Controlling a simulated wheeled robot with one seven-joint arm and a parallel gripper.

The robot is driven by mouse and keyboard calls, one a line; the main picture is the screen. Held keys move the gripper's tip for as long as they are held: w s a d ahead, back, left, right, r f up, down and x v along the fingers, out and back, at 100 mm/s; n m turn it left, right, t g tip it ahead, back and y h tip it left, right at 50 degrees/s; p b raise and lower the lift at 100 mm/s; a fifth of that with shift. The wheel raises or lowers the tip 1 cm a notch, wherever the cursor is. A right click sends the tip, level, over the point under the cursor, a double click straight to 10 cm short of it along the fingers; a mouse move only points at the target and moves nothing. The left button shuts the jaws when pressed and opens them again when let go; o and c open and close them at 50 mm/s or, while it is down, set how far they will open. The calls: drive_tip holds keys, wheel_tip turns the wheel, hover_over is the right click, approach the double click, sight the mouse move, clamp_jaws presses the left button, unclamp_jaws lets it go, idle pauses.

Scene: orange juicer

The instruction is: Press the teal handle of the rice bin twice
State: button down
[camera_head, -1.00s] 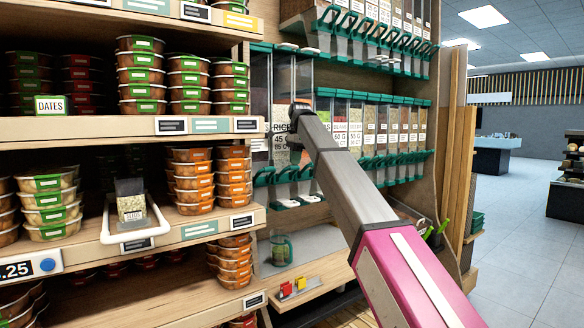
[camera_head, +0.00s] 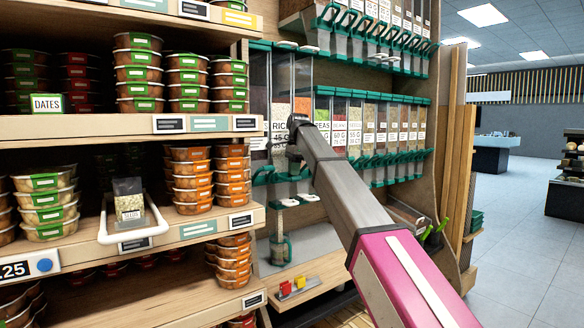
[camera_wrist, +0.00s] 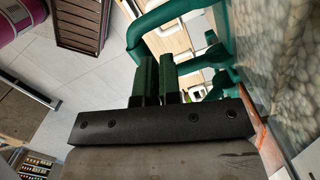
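The rice bin (camera_head: 282,85) is a clear dispenser at the left end of the lower bin row, its label partly hidden by my arm. Teal handles (camera_head: 262,176) show beneath it. In the wrist view a large teal handle (camera_wrist: 165,14) curves above and right of my fingers, close to a clear bin wall with pale grains (camera_wrist: 275,55). My gripper (camera_wrist: 158,75) has two dark green fingers side by side with only a thin gap and nothing visible between them. In the head view the fingertips are hidden behind my wrist. A container with a green handle (camera_head: 280,250) stands below the bin.
Other dispensers (camera_head: 385,120) line up to the right, with another row above. Shelves of packed tubs (camera_head: 188,170) and a white tray (camera_head: 133,232) stand left. Red and yellow blocks (camera_head: 292,286) lie on the low ledge. The floor (camera_head: 510,230) at right is clear.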

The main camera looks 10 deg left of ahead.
drive_tip(key=shift+w+f, duration=0.1)
idle(0.3)
drive_tip(key=shift+w+d+r, duration=0.25)
drive_tip(key=shift+w+d, duration=0.15)
drive_tip(key=shift+d, duration=0.25)
drive_tip(key=shift+w+d+r, duration=0.25)
drive_tip(key=shift+w+d, duration=0.1)
drive_tip(key=shift+d, duration=0.25)
